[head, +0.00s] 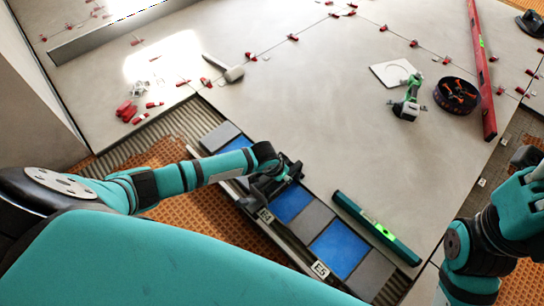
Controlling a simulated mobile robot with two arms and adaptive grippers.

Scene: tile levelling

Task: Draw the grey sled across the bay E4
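The bay strip of blue and grey squares runs diagonally across the lower middle, with tag E4 (265,215) beside my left gripper and tag E5 (320,268) farther down. My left gripper (283,178) is low over the strip, just above the E4 tag. A dark grey piece lies at and under its fingers. I cannot tell whether this is the grey sled, or whether the fingers are closed on it. A blue square (292,204) shows right beside the gripper. My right gripper (527,157) is at the right edge, apart from the strip, its fingers mostly hidden.
A green spirit level (376,228) lies along the strip's right side. A white-headed mallet (229,73), a green tool (408,100), a round tub (456,95) and a long red level (481,65) rest on the large tiles. Red clips dot the joints. The middle tile is mostly clear.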

